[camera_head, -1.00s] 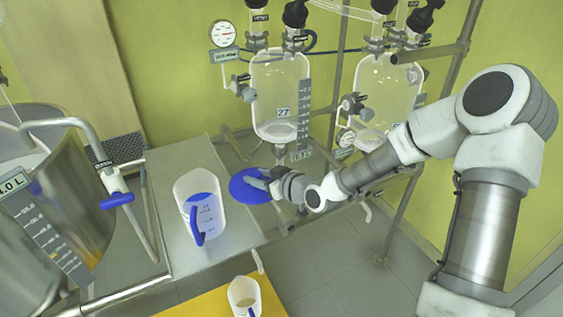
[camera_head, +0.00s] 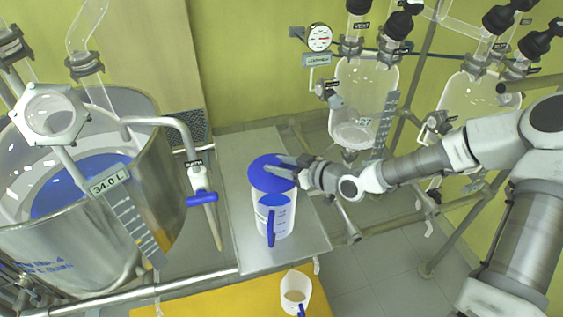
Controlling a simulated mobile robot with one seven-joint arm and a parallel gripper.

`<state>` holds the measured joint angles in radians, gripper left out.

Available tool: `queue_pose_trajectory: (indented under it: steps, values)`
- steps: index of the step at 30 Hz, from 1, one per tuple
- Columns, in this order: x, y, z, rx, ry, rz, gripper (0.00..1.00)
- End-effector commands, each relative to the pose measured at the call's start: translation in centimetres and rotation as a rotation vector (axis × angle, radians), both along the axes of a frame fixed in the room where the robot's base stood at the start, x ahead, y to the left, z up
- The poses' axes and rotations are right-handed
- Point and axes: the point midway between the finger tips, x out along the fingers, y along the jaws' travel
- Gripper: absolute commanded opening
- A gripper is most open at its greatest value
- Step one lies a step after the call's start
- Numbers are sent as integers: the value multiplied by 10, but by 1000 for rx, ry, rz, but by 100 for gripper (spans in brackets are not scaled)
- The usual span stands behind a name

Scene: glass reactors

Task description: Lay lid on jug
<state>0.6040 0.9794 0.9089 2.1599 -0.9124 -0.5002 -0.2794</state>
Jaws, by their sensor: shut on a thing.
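The jug (camera_head: 286,222) is a clear container with a blue handle and blue contents, standing upright on a grey metal shelf (camera_head: 238,163). The round blue lid (camera_head: 267,171) is over the jug's top in the camera view. My gripper (camera_head: 287,166) is shut on the lid, reaching in from the right. The lid covers the jug's mouth from this angle; I cannot tell whether it touches the rim or hovers above it.
A large steel vessel (camera_head: 150,215) with a 34.0 L label stands at left, with a blue-handled tap (camera_head: 201,198) beside the shelf. Glass reactors (camera_head: 362,105) hang at right. A smaller jug (camera_head: 295,290) stands on a yellow surface (camera_head: 215,299) in front.

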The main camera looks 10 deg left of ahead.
Motion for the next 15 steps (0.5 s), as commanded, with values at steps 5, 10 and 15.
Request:
queue_pose_trajectory:
  steps: [5, 10, 15]
  values:
    - [0, 1, 0, 0, -1, 4, 0]
    - [0, 1, -6, 0, -1, 4, 0]
    - [0, 1, -16, 0, -1, 4, 0]
